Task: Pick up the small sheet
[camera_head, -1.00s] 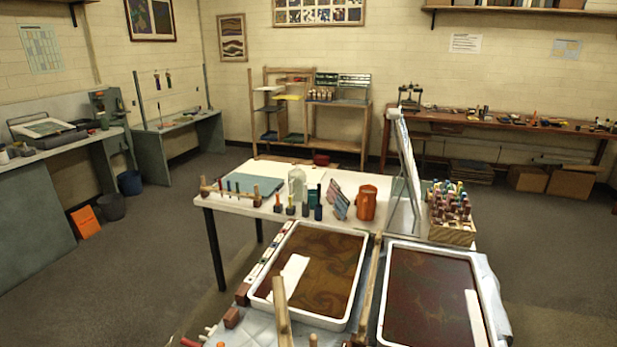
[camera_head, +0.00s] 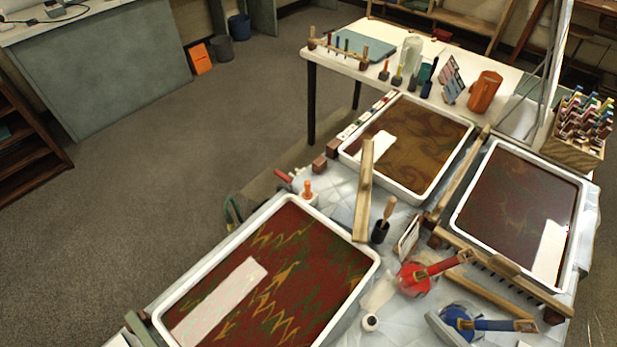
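I cannot tell for sure which item is the small sheet. A pale strip (camera_head: 220,300) shows in the near tray (camera_head: 368,262), over a red and green marbled surface. Similar pale strips show in the back middle tray (camera_head: 378,147) and the right tray (camera_head: 550,252). I cannot tell whether these are paper or bright reflections. A small pale card (camera_head: 408,236) stands tilted between the trays. My gripper is not in view.
Wooden bars (camera_head: 364,195) lie between trays. A bottle rack (camera_head: 580,130) stands at right. A back table (camera_head: 325,55) holds bottles and an orange jar (camera_head: 485,92). Floor at left is open.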

